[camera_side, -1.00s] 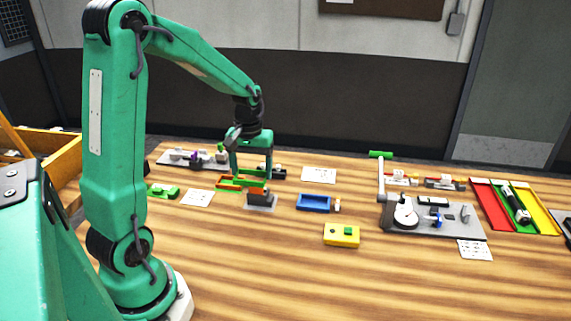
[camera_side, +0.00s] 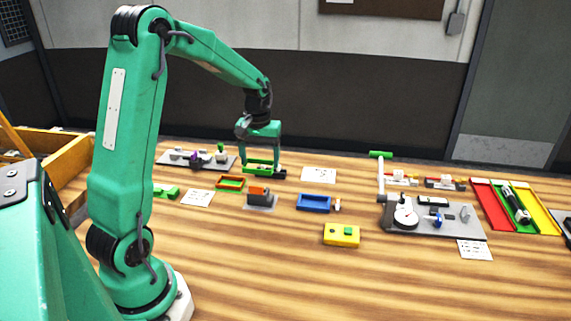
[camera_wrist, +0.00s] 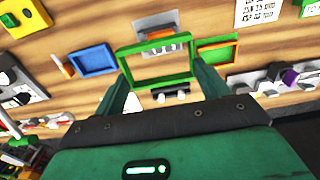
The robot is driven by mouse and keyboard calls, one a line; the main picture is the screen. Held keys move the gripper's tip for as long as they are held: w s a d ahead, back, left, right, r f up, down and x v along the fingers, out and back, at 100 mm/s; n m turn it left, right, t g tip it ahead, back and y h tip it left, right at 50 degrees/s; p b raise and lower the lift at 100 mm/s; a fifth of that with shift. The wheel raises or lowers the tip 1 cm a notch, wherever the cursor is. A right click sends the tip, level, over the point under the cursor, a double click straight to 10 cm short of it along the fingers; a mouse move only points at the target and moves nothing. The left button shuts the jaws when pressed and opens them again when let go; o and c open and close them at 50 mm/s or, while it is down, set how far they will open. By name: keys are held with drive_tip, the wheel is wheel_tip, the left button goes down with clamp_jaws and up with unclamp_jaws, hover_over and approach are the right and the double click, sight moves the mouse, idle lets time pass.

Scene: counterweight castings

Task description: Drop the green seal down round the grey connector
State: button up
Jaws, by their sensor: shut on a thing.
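The green seal (camera_side: 262,173) is a rectangular open frame, held level above the table by my gripper (camera_side: 262,164). In the wrist view the seal (camera_wrist: 163,83) spans between my two fingers (camera_wrist: 160,68), which are shut on it. The grey connector (camera_side: 260,199) stands upright on a pale plate, with an orange part at its top. The seal is apart from the connector, higher and farther back in the side view. In the wrist view the connector (camera_wrist: 157,33) shows near the top, partly crossed by the seal's upper bar. The seal is not around it.
An orange-and-green tray (camera_side: 230,183) lies left of the connector and a blue tray (camera_side: 314,203) lies right. A yellow block (camera_side: 341,235) sits nearer the front. A grey fixture board (camera_side: 460,225) is farther right. The front of the table is clear.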

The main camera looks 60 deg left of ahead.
drive_tip(key=shift+f, duration=2.1)
drive_tip(key=shift+f, duration=2.7)
idle(1.7)
drive_tip(key=o, duration=0.7)
drive_tip(key=shift+o, duration=0.2)
drive_tip(key=shift+r, duration=0.1)
drive_tip(key=shift+r, duration=3.4)
